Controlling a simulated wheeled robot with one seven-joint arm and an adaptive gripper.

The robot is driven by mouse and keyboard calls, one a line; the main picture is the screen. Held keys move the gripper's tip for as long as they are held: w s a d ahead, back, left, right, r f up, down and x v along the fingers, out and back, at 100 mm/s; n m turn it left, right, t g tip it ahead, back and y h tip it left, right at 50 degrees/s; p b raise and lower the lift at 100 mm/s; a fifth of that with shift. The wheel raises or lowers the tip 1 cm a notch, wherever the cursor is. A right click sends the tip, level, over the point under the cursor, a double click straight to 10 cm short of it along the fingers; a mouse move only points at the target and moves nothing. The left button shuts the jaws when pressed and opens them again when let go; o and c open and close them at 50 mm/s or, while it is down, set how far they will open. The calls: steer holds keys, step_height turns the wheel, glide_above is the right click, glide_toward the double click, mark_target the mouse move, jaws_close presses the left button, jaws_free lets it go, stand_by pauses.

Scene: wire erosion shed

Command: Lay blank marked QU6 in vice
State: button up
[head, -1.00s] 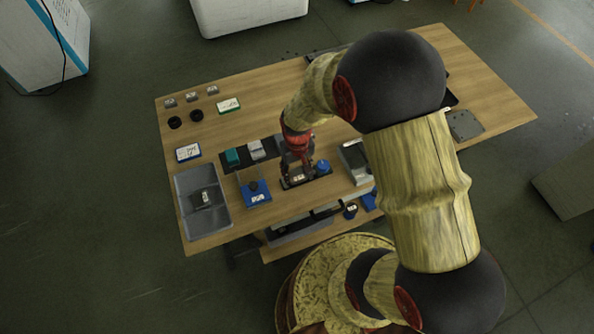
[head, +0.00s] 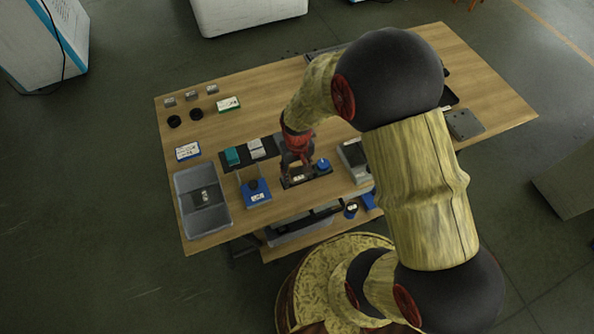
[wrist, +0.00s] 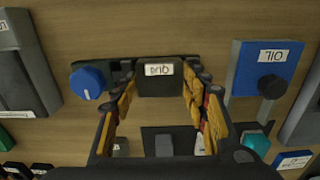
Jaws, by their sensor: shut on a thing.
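A dark blank (wrist: 160,84) with a white label shows between my fingertips in the wrist view; the label looks like QU6 but is small and unclear. My gripper (wrist: 158,80) is shut on it. In the head view my gripper (head: 297,172) is low over the table, and the label shows at its fingertips. The blank is at a black fixture (wrist: 205,64) with a blue knob (wrist: 87,83). I cannot tell whether this fixture is the vice, or whether the blank rests on it.
A blue fixture (head: 256,194) with a black knob and a grey bin (head: 183,222) holding a dark labelled piece (head: 204,196) stand to the left. A grey device (head: 352,153) stands close on the right. Teal (head: 232,156) and pale (head: 256,148) blocks lie behind.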

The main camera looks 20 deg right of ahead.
steer(key=o, duration=1.7)
steer(key=shift+f, duration=0.1)
steer(key=shift+o, duration=1.2)
steer(key=shift+o, duration=0.7)
steer(key=shift+r+p, duration=2.75)
steer(key=shift+r, duration=0.8)
